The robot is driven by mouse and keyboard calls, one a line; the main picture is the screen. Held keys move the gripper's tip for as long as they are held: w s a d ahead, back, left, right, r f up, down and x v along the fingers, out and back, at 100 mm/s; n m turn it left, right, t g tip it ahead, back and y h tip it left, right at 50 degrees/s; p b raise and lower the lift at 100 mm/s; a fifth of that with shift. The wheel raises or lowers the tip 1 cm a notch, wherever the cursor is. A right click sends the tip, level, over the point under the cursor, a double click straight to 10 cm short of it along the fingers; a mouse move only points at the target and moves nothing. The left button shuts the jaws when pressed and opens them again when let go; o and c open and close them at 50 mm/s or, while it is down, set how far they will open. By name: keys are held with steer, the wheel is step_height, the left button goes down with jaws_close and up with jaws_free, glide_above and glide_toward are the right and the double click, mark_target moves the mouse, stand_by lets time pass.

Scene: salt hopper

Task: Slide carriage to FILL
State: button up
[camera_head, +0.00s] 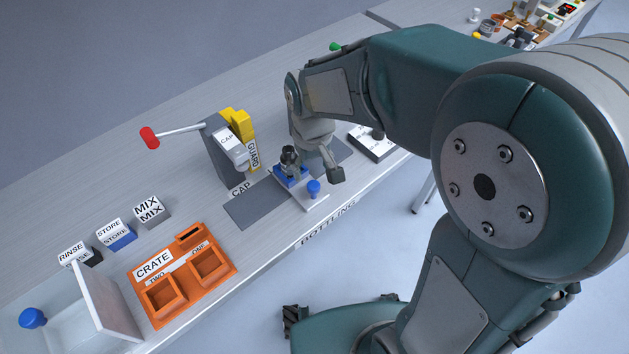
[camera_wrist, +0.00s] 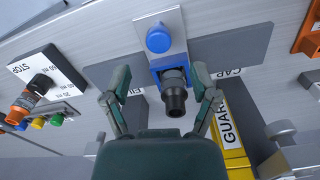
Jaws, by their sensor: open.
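The carriage is a pale plate (camera_wrist: 153,22) with a blue knob (camera_wrist: 158,40) at its front end and a blue holder (camera_wrist: 163,63) behind. It sits across the middle of a dark grey track (camera_head: 257,205); its knob also shows in the head view (camera_head: 313,187). A dark bottle (camera_wrist: 174,98) stands in the holder. A partly hidden FILL label (camera_wrist: 135,91) is left of the carriage in the wrist view, and a CAP label (camera_wrist: 227,72) is right. My gripper (camera_wrist: 160,72) is open, with fingers on either side of the holder and bottle; contact is unclear.
A capping stand (camera_head: 222,155) with a red-handled lever and a yellow guard (camera_head: 241,122) stands near the CAP end. A white STOP block (camera_wrist: 44,72) lies beyond the FILL side. An orange crate (camera_head: 222,252) is farther left in the head view. The bench's front edge is close.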

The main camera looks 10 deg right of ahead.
mark_target(314, 185)
step_height(314, 185, down, 6)
steer(key=shift+d+r, duration=0.1)
steer(key=shift+r, duration=0.1)
jaws_close()
